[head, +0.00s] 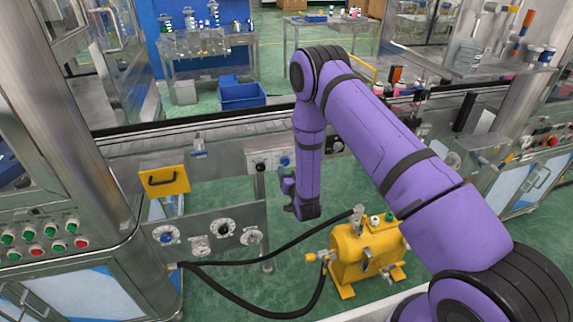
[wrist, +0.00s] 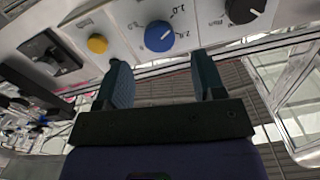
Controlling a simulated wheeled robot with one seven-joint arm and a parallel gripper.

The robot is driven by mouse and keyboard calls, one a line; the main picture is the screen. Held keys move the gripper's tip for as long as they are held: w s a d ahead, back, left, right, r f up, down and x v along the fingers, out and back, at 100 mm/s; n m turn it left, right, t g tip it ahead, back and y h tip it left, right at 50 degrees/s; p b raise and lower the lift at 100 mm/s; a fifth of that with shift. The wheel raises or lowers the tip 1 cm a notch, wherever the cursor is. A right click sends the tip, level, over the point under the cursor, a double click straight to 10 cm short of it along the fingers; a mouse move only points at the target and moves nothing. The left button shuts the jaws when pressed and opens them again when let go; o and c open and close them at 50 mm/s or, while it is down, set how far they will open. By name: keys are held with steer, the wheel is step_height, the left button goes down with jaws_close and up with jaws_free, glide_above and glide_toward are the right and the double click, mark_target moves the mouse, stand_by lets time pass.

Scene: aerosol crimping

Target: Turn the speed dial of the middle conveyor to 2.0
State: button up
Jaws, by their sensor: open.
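In the wrist view a round blue dial (wrist: 159,36) sits on a pale panel, with a short white mark on its face. Printed numbers stand around it at a slant; I cannot read its setting surely. My gripper (wrist: 162,75) is open and empty, its two dark fingers pointing toward the panel. The blue dial shows between and beyond the fingertips, and no contact is visible. In the head view a blue dial (head: 284,161) shows on the conveyor's side panel, left of my forearm. My gripper's fingers cannot be made out there.
Beside the dial are a yellow button (wrist: 97,43) and a black knob (wrist: 243,10). A lower panel holds another blue knob (head: 166,235). A yellow pump (head: 365,250) with black hoses stands on the floor. A yellow handled plate (head: 164,181) is at the left.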

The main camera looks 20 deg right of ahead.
mark_target(287, 162)
steer(key=shift+w, duration=2.45)
steer(key=c, duration=0.9)
steer(key=shift+m, duration=0.3)
steer(key=m, duration=0.5)
steer(key=shift+d+m, duration=0.15)
steer(key=shift+m, duration=0.15)
steer(key=m, duration=0.5)
steer(key=shift+f, duration=0.1)
steer(key=shift+m, duration=0.4)
